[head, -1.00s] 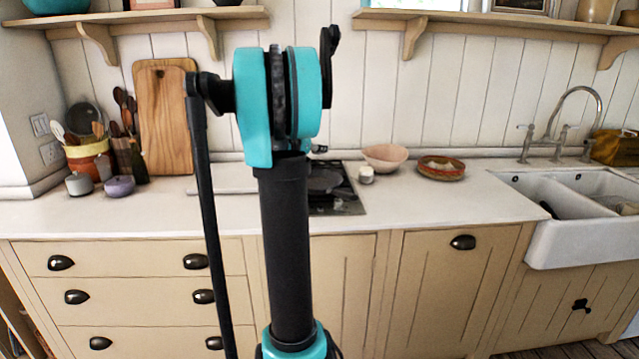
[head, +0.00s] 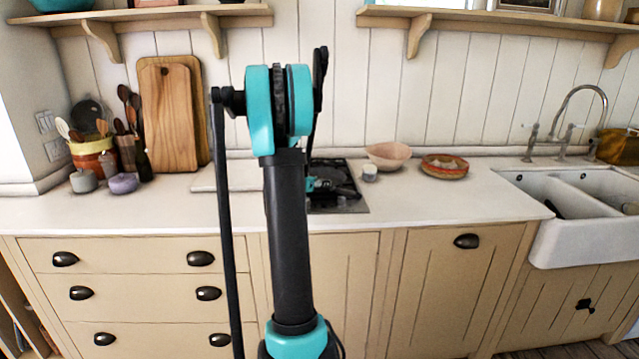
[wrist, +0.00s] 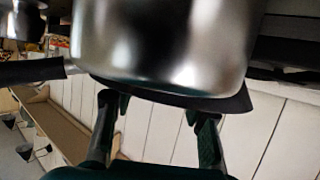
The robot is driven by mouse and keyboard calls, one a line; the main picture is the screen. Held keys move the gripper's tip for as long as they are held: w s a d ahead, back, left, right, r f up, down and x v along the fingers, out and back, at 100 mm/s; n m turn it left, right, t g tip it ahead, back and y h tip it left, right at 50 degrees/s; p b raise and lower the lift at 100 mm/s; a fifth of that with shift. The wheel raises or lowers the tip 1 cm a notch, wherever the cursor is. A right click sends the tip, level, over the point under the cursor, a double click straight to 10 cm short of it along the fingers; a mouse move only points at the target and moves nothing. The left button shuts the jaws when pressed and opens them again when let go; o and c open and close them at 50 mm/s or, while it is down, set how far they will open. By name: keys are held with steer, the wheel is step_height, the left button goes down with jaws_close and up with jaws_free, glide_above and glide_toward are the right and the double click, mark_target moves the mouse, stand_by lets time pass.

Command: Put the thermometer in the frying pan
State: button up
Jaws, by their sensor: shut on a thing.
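My gripper (head: 328,185) is low over the hob in the head view, partly behind my own arm. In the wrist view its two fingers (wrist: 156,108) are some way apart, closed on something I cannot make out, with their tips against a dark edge. A large shiny metal vessel (wrist: 160,45) fills the top of the wrist view, very near the fingertips. I cannot tell whether it touches them. The dark frying pan is mostly lost behind my gripper in the head view. I cannot pick out the thermometer in either view.
The black hob (head: 345,206) is set in the white counter (head: 430,205). A pink bowl (head: 388,154), a small white jar (head: 369,172) and a patterned dish (head: 444,167) stand to its right. Chopping boards (head: 170,115) lean at the left. The counter's front is clear.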

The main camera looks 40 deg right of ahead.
steer(key=o, duration=0.9)
steer(key=shift+f, duration=0.1)
steer(key=shift+a+r, duration=0.15)
steer(key=shift+r, duration=0.05)
steer(key=v, duration=1.1)
steer(key=shift+s+a, duration=0.2)
steer(key=shift+a, duration=0.1)
